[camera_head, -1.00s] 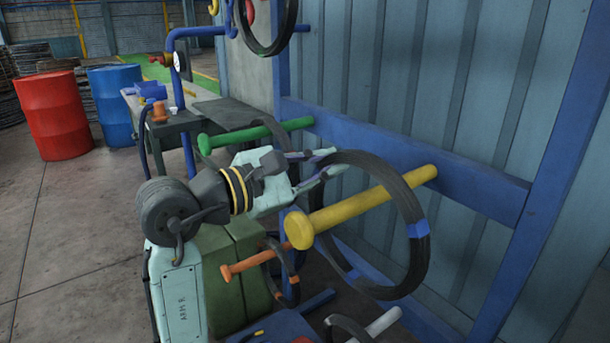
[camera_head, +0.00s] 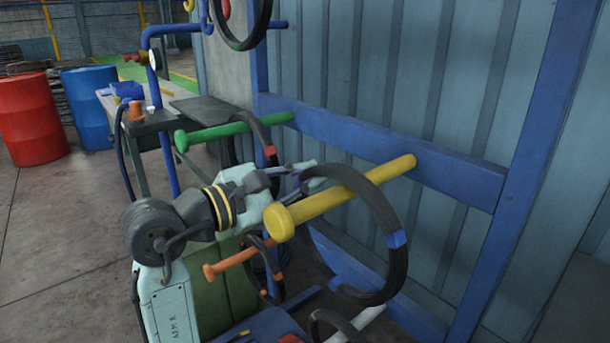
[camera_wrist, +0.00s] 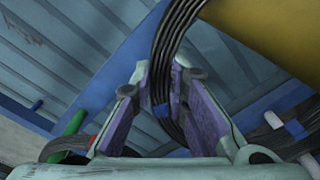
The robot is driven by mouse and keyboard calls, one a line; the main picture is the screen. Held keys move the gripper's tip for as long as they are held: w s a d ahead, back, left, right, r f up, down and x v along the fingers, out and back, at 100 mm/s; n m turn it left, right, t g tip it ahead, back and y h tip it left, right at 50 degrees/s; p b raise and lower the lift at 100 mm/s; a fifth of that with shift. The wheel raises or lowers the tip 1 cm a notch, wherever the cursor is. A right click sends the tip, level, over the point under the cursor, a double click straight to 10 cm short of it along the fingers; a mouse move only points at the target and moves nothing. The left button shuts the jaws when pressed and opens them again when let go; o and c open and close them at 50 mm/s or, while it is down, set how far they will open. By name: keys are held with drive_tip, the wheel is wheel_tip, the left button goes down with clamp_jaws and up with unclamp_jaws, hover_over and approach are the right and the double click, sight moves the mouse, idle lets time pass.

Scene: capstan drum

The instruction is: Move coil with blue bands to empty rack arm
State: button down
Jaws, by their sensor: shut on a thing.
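The black coil with blue bands (camera_head: 401,265) hangs around the yellow rack arm (camera_head: 345,195), which runs through its ring. One blue band shows on its right side. My gripper (camera_head: 300,176) is at the coil's upper left, behind the yellow arm's near part, and is shut on the coil. In the wrist view the coil (camera_wrist: 176,38) passes between the fingers (camera_wrist: 164,95), with a blue band beside them, and the yellow arm (camera_wrist: 265,35) is close at upper right. Whether the coil's weight rests on the yellow arm I cannot tell.
The green arm (camera_head: 230,131) holds a coil with a red band (camera_head: 269,151). The orange arm (camera_head: 235,259) and the white arm (camera_head: 365,320) below also have dark coils by them. A blue rack post (camera_head: 515,200) stands at right. Drums (camera_head: 30,118) and a table are at left.

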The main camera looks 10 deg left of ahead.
drive_tip(key=shift+f, duration=0.15)
drive_tip(key=c, duration=1.8)
unclamp_jaws()
drive_tip(key=o, duration=0.3)
drive_tip(key=shift+f, duration=0.15)
drive_tip(key=v, duration=1.2)
